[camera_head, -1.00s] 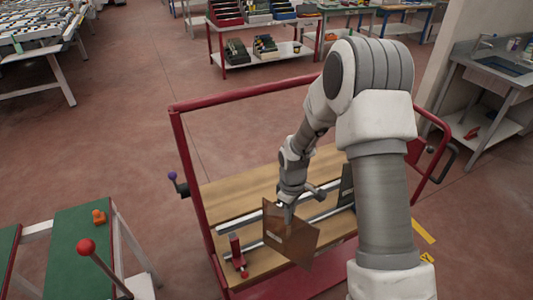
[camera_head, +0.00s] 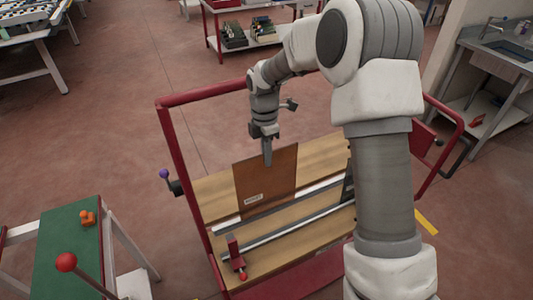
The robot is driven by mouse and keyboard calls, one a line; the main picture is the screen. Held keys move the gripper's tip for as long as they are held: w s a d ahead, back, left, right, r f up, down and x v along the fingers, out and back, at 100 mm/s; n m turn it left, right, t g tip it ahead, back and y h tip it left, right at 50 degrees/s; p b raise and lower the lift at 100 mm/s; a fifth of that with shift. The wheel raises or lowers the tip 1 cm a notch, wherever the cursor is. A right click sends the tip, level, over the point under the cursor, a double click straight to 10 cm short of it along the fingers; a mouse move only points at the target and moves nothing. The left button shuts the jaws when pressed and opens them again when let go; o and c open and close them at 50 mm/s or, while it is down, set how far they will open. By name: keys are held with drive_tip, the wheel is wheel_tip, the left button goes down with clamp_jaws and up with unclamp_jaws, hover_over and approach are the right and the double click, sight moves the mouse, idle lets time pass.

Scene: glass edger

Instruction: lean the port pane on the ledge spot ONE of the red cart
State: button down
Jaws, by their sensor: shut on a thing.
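A brown pane (camera_head: 266,185) with a small white label hangs nearly upright over the red cart (camera_head: 168,133). My gripper (camera_head: 267,160) is shut on its top edge from above. The pane's lower edge is close to the upper metal rail (camera_head: 312,192) of the cart's wooden bed; I cannot tell whether it touches. Behind the pane is the wooden back board (camera_head: 213,192). A dark pane (camera_head: 348,188) stands on the rails at the right, partly hidden by my arm. No spot number is readable.
A red clamp (camera_head: 235,254) stands at the left end of the lower rail. A purple-knobbed lever (camera_head: 165,174) sticks out from the cart's left post. A green-topped table (camera_head: 66,252) holds an orange object (camera_head: 88,218) at the left.

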sight(268, 201)
drive_tip(key=shift+r, duration=0.15)
drive_tip(key=shift+s+d+f+b, duration=0.15)
drive_tip(key=shift+f+b, duration=1.4)
drive_tip(key=shift+f, duration=1.1)
drive_tip(key=shift+s+f+b, duration=0.15)
drive_tip(key=shift+f+b, duration=1.45)
drive_tip(key=shift+f, duration=1.1)
drive_tip(key=shift+s+d+f+b, duration=0.15)
drive_tip(key=shift+f+b, duration=1.4)
drive_tip(key=shift+f, duration=1.1)
drive_tip(key=shift+f+b, duration=0.35)
drive_tip(key=shift+f, duration=0.25)
drive_tip(key=c, duration=0.9)
unclamp_jaws()
drive_tip(key=shift+s, duration=0.1)
drive_tip(key=shift+c, duration=0.2)
drive_tip(key=r, duration=0.5)
drive_tip(key=r+p, duration=0.1)
drive_tip(key=r, duration=0.5)
drive_tip(key=w+r, duration=0.1)
drive_tip(key=r, duration=0.5)
drive_tip(key=shift+a+r+p, duration=0.1)
drive_tip(key=shift+a+p, duration=0.2)
drive_tip(key=shift+r, duration=0.15)
